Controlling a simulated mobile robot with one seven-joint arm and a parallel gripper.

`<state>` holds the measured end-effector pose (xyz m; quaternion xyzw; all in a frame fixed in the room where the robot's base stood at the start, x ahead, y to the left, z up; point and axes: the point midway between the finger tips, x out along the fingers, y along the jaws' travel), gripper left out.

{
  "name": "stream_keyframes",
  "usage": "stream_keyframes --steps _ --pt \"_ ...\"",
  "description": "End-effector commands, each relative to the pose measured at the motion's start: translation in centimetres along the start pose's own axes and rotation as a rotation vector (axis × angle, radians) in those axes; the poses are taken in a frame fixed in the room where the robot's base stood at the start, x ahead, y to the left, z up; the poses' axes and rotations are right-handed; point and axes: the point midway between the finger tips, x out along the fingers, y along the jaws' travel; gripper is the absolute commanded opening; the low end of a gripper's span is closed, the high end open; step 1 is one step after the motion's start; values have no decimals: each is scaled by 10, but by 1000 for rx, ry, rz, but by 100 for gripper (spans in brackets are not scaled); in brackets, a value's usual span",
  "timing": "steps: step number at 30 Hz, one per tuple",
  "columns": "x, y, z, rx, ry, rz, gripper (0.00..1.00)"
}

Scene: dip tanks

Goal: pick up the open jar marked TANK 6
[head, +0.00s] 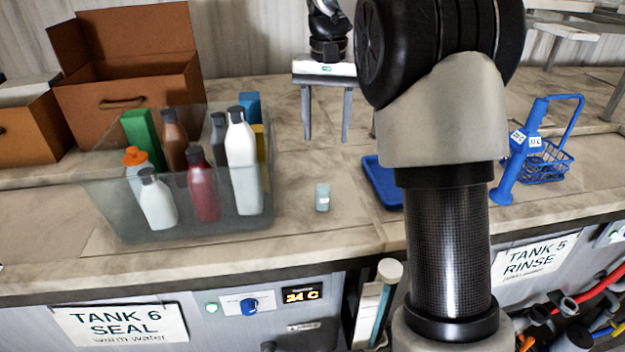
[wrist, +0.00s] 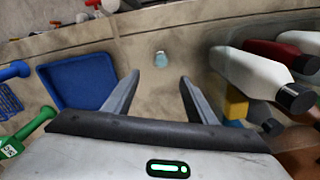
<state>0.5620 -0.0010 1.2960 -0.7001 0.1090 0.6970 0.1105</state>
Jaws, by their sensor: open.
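A small pale-blue jar (head: 322,197) with a white label stands upright on the counter, right of the clear bin and near the front edge. The label is too small to read. The jar also shows in the wrist view (wrist: 161,59), beyond my fingertips and between their lines. My gripper (head: 326,138) is open and empty, fingers pointing down, behind the jar and apart from it. In the wrist view my two fingers (wrist: 159,82) are spread wide with bare counter between them.
A clear bin (head: 110,212) full of bottles and cartons stands left of the jar. A blue tray (head: 380,183) lies to its right, partly hidden by my arm. A blue basket (head: 545,165) is farther right. A brown box (head: 130,95) stands behind the bin. A TANK 6 SEAL sign (head: 120,325) is on the front panel.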

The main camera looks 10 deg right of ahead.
Motion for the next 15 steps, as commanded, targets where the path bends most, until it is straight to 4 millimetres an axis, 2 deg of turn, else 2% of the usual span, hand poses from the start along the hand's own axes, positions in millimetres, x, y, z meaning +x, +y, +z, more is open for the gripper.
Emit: stream_keyframes --steps 5,15 --pt "25 -1 -3 4 -11 4 52" --pt "97 -1 -2 4 -11 4 52"
